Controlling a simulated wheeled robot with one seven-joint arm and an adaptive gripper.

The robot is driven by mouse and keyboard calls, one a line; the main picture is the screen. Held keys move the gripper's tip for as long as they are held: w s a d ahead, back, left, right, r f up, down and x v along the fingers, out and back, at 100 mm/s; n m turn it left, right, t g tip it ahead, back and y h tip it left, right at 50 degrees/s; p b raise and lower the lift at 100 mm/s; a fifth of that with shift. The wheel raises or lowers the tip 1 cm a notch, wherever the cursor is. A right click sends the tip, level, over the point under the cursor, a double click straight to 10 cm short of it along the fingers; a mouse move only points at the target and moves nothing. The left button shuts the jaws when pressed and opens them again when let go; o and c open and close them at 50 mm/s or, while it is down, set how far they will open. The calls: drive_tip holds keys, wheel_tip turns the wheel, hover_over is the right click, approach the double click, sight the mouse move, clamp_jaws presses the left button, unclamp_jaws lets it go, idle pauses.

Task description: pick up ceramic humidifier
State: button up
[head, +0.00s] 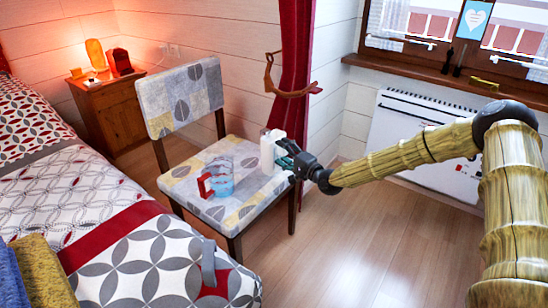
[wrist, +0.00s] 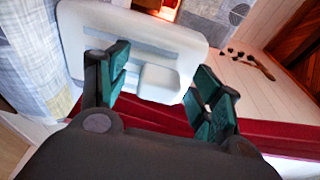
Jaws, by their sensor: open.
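The ceramic humidifier, a small white upright block (head: 267,153), stands on the patterned chair seat (head: 252,207), near its right rear side. My gripper (head: 287,154) comes in from the right, close beside the humidifier. In the wrist view, a large white body with rounded corners (wrist: 150,35), apparently the humidifier, fills the space ahead of my gripper (wrist: 158,75). The dark green fingers are apart, and a smaller white raised block shows between them. The left finger overlaps the white body in the picture; I cannot tell whether either finger touches it.
A clear bluish container with a red handle (head: 218,178) sits on the seat, left of the humidifier. The chair backrest (head: 182,98) rises behind. A red curtain (head: 294,75) hangs behind the gripper. The bed (head: 100,220) is at left; the floor (head: 345,245) at right is clear.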

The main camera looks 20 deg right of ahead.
clamp_jaws()
drive_tip(key=shift+w+r, duration=0.1)
drive_tip(key=shift+r, duration=0.05)
drive_tip(key=shift+r, duration=0.1)
